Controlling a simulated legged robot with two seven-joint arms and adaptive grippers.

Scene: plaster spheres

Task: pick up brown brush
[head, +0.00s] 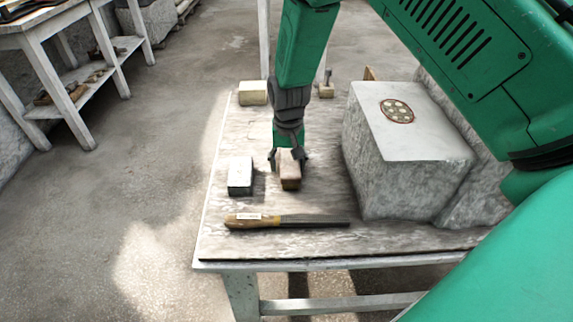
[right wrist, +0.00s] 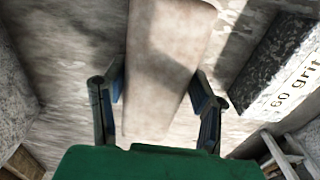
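The brown brush (head: 290,177) appears to be the small brown block on the worn table (head: 225,222); I see no bristles. My right gripper (head: 288,158) points down over its far end, with a finger on each side. In the right wrist view, the pale brown block (right wrist: 165,65) lies between the two fingers of the right gripper (right wrist: 160,95). Narrow gaps seem to show beside it, so the gripper looks open around it. The palm hides the block's near part. My left gripper is not in view.
A 60 grit block (right wrist: 285,85), dark with a white side, lies left of the brush in the head view (head: 240,176). A wooden-handled file (head: 285,221) lies in front. A large stone block (head: 405,150) stands right. A yellowish block (head: 253,93) is at the back left.

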